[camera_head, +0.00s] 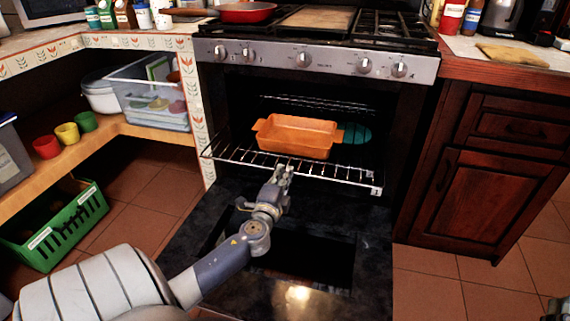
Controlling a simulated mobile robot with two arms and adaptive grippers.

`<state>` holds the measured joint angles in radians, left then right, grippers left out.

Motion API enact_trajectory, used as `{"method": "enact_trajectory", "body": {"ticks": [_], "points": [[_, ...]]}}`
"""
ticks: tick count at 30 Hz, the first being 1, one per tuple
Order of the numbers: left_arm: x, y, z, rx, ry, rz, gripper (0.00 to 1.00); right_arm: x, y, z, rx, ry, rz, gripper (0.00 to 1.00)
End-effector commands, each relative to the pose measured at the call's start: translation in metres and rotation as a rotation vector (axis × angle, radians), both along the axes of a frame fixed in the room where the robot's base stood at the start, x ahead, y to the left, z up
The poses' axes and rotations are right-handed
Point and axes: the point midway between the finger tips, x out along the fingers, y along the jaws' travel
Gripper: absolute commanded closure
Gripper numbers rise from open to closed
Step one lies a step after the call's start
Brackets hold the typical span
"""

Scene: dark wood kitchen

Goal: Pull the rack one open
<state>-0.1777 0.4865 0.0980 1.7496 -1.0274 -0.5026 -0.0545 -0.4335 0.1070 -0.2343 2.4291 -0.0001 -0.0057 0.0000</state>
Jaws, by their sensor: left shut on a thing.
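The oven stands in the middle with its door (210,270) folded down. A wire rack (345,178) juts out of the oven opening over the door. An orange baking dish (297,137) sits on the rack, with a teal item (356,133) behind its right side. My left gripper (284,168) is at the rack's front edge, near its middle, and is shut on the rack. The fingertips are small in the picture. A part of my right arm (556,309) shows at the bottom right corner; its gripper is not visible.
A wooden cabinet (490,185) stands right of the oven. At the left are a shelf with coloured cups (67,134) and a clear bin (150,98), and a green basket (55,226) on the floor. A red pan (246,12) is on the stove. Tiled floor is free at the lower right.

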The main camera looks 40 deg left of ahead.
Motion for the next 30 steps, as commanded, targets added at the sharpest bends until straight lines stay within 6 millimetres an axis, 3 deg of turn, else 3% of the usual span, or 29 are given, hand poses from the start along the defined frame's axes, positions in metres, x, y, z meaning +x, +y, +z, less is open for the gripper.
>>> {"method": "enact_trajectory", "body": {"ticks": [14, 17, 18, 30], "points": [[-0.0025, -0.0014, -0.0001, 0.001, 0.000, 0.000, 1.00, 0.0007, -0.0001, -0.0013, -0.003, 0.008, -0.001, 0.61], [-0.0024, -0.0014, -0.0001, 0.001, 0.000, 0.000, 0.76, 0.0007, -0.0001, -0.0013, -0.002, 0.007, -0.001, 0.61], [-0.0023, -0.0014, -0.0001, 0.000, 0.000, 0.000, 0.73, 0.0007, -0.0001, -0.0012, -0.002, 0.007, -0.001, 0.61], [-0.0071, -0.0041, -0.0010, -0.001, 0.002, -0.001, 0.73, 0.0001, -0.0001, -0.0016, -0.002, 0.008, 0.000, 0.61]]}}
